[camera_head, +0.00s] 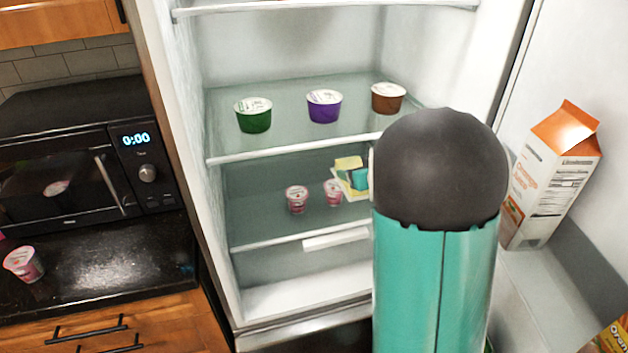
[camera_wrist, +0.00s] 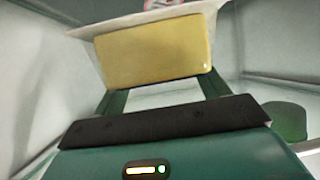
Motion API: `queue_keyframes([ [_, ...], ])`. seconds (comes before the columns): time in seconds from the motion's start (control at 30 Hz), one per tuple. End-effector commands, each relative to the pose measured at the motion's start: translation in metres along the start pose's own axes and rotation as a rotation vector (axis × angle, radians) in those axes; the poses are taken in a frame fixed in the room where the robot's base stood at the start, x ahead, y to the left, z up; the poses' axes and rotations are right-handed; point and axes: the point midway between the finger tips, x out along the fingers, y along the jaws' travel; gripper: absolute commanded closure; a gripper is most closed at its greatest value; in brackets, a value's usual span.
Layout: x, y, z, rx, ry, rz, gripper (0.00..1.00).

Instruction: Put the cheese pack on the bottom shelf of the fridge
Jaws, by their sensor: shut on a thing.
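The cheese pack (camera_wrist: 155,50) is a yellow block with a pale wrapper edge. It fills the upper middle of the wrist view and also shows, small, in the head view (camera_head: 347,164). My gripper (camera_wrist: 163,92) is shut on it, with a dark green finger at each side. In the head view the pack is inside the open fridge (camera_head: 225,300), between the shelf with the tubs and the level below it. My arm hides part of this area. Whether the pack touches a surface cannot be told.
Pink cups (camera_head: 297,199) stand left of the pack at the lower level. Green (camera_head: 253,115), purple (camera_head: 324,106) and brown (camera_head: 388,98) tubs stand on the shelf above. An orange juice carton (camera_head: 550,180) stands in the door at right. A microwave (camera_head: 80,160) is left.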

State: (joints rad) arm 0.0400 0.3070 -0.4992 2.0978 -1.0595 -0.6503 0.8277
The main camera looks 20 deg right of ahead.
Motion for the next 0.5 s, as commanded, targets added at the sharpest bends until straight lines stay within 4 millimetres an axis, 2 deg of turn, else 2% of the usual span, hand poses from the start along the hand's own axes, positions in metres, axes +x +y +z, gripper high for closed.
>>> queue_keyframes([
  [0.23,0.003,0.006,0.004,-0.001,-0.001,0.000,0.60],
  [0.5,0.033,0.049,0.015,-0.002,-0.003,0.002,0.60],
])
